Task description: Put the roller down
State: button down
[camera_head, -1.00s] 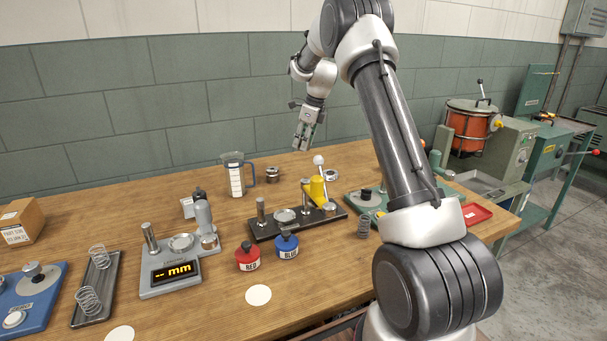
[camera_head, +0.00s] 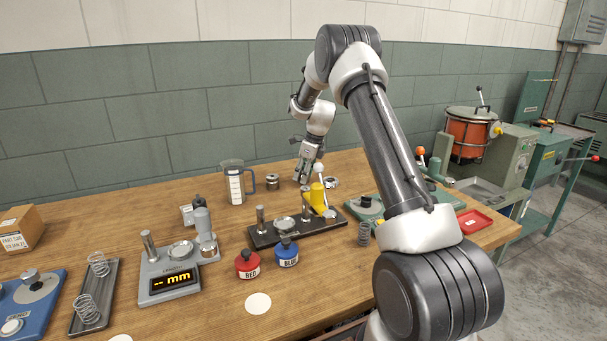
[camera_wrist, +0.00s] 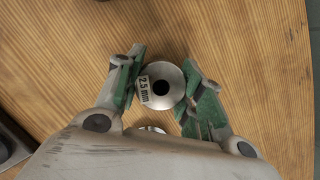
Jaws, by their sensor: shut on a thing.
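In the wrist view a round metal roller (camera_wrist: 171,76) with a centre hole and a "2.5 mm" label sits between the green-padded fingers of my gripper (camera_wrist: 161,92). The fingers are shut on it from both sides, and wood shows around it. In the head view my gripper (camera_head: 307,176) points down, low over the back of the wooden table (camera_head: 130,212). I cannot tell whether the roller touches the table. Another small metal roller (camera_head: 272,182) stands to the left of my gripper, and a further metal ring-like piece (camera_head: 331,183) lies to its right.
A clear measuring jug (camera_head: 233,184) stands to the left. Red (camera_head: 247,262) and blue (camera_head: 287,253) pots are nearer. The far-left back of the table is mostly clear.

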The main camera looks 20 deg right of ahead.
jog(key=c, duration=0.9)
grip_release()
jog(key=v, duration=1.3)
jog(key=s+a+r+n, duration=0.4)
jog(key=s+r+n, duration=0.4)
jog(key=s+r, duration=0.4)
jog(key=s+a+r+n+t+h, duration=0.1)
jog(key=s+a+r+n+h, duration=0.15)
jog(key=s+n, duration=1.05)
jog(key=s+f+n, duration=0.1)
jog(key=s+n, duration=0.1)
jog(key=s, duration=0.4)
jog(key=s+f+n, duration=0.2)
jog(key=s, duration=0.5)
jog(key=s+a+f+n, duration=0.1)
jog(key=s+n, duration=0.1)
jog(key=s, duration=0.5)
jog(key=shift+s+f+t, duration=0.15)
jog(key=shift+f+t, duration=0.15)
jog(key=shift+t, duration=0.1)
